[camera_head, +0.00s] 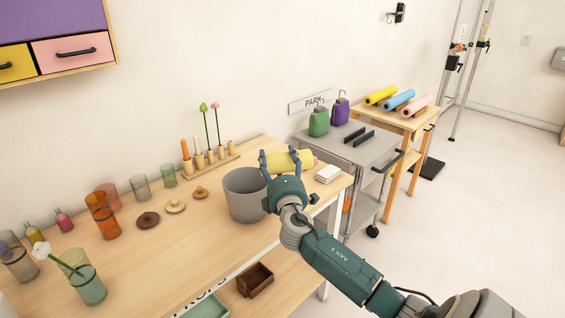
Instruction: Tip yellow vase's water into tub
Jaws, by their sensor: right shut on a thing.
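The yellow vase (287,162) lies nearly on its side in my right gripper (279,158), above the table top. My right gripper is shut on it, with fingers around its body. The grey tub (246,200) stands upright on the table, just below and to the left of the vase. The vase's left end is near the tub's right rim, partly behind a finger. I cannot see any water, nor the inside bottom of the tub. My left gripper is not in view.
Several coloured glasses (101,218), brown lids (148,220) and a candle and flower rack (211,158) stand left of the tub. White coasters (328,174) lie to the right. A grey cart (368,148) with green and purple bottles is behind. The table's front-middle is clear.

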